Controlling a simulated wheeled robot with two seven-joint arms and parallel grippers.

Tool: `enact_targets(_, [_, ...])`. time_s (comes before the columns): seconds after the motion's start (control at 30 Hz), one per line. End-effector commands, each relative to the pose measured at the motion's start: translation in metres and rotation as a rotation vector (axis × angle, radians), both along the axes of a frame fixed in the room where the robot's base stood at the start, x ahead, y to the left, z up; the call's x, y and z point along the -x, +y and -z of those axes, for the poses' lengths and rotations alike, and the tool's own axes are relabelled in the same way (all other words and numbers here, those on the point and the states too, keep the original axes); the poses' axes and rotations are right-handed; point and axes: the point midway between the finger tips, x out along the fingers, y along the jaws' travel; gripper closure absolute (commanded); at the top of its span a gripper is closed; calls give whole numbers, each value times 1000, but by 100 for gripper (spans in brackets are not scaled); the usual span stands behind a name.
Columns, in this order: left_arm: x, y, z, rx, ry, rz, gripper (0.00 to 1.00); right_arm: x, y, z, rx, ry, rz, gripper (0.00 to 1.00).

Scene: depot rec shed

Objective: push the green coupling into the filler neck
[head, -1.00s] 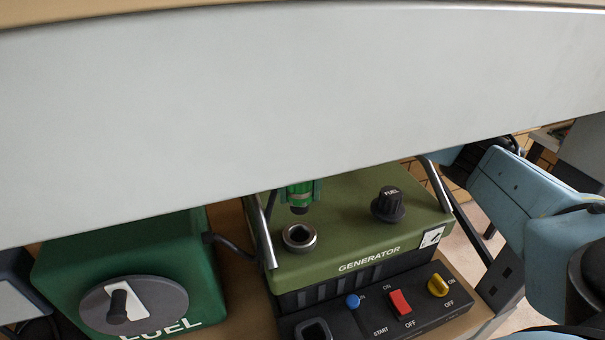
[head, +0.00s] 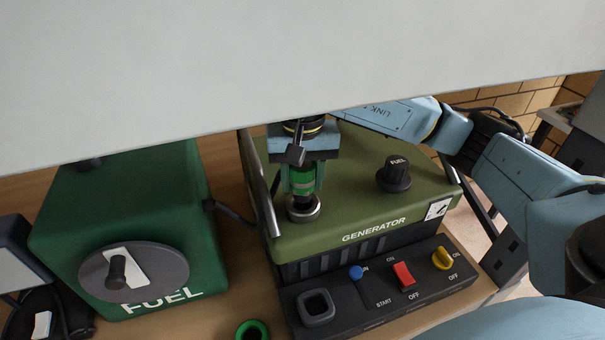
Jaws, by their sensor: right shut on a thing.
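The green coupling (head: 303,174) is upright between the fingers of my right gripper (head: 302,190), which is shut on it. The filler neck (head: 304,214) is a metal ring on top of the olive generator (head: 365,212), near its left front corner. The coupling's dark lower end is at the mouth of the neck, roughly in line with it. How far it is inside I cannot tell. My left gripper is not in view.
A large pale panel (head: 230,70) covers the upper view. A green fuel box (head: 70,225) with a grey dial stands left. A metal rail (head: 262,190) runs close left of the neck. A black fuel knob (head: 394,174) is to its right. A green ring (head: 252,331) lies at the front edge.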

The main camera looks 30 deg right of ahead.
Motion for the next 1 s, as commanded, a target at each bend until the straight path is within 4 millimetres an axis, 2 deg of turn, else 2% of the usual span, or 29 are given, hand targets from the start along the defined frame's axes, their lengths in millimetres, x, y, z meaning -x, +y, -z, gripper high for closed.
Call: enact_targets(1.0, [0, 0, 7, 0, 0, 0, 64, 1, 0, -1, 0, 0, 0, 81])
